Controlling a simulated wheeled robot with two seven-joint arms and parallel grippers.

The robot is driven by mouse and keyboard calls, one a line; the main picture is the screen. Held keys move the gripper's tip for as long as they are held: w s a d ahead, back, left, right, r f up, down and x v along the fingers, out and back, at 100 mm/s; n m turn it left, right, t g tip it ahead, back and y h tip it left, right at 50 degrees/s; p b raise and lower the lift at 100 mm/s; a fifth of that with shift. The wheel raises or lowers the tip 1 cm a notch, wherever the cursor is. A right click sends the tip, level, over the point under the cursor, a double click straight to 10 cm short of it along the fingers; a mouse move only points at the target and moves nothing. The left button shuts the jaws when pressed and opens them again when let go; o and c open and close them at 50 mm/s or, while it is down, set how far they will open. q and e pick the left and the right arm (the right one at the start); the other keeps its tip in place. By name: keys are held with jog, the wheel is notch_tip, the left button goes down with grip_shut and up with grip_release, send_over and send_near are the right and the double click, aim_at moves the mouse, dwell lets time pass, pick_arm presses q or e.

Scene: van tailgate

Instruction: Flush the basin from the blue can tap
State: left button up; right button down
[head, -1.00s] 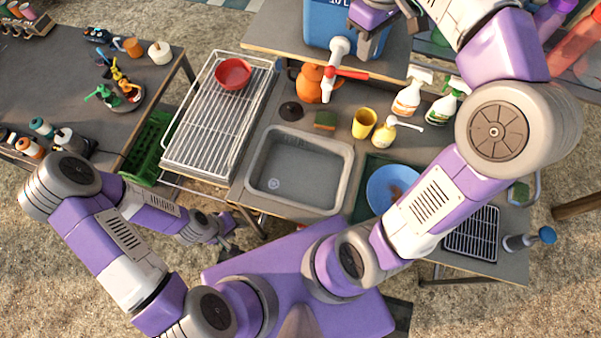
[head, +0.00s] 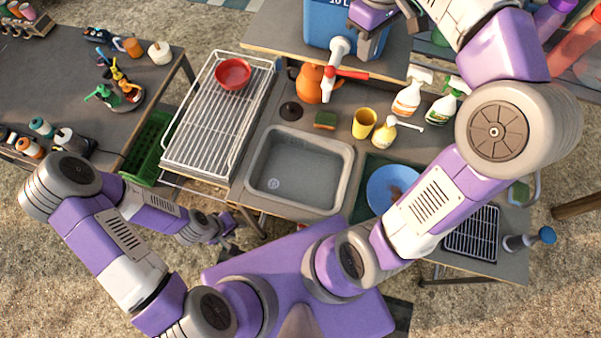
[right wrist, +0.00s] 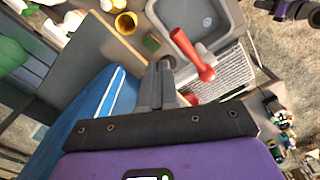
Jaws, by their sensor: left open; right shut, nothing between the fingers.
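The blue can (head: 322,25) stands on the raised shelf at the top of the head view. Its tap (head: 339,48) has a white body, a downward spout and a red lever (head: 352,74) pointing right; the lever also shows in the right wrist view (right wrist: 203,68). I see no clear stream of water. The grey basin (head: 345,175) is below the tap, with a drain on its floor. My right gripper (right wrist: 160,70) is shut and empty beside the can and left of the lever in the wrist view. My left gripper (head: 230,243) is open, low and left of the basin.
A red bowl (head: 233,73) sits on the wire rack (head: 205,125). A sponge (head: 325,120), yellow cup (head: 364,122), orange jug (head: 308,84) and spray bottles (head: 408,98) stand behind the basin. A blue plate (head: 385,190) lies at its right, partly behind my right arm.

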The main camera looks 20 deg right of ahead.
jog(key=shift+f, duration=0.1)
notch_tip(320, 180, down, 4)
jog(key=b, duration=0.3)
dwell(0.5)
jog(key=shift+s+a+b, duration=0.85)
jog(key=shift+s+a, duration=1.45)
jog(key=shift+a, duration=0.25)
jog(key=r+p, duration=0.4)
jog(key=shift+w+d+r+p, duration=0.15)
jog(key=shift+w+r+p, duration=0.05)
jog(key=shift+r+p, duration=0.2)
jog(key=shift+f, duration=0.1)
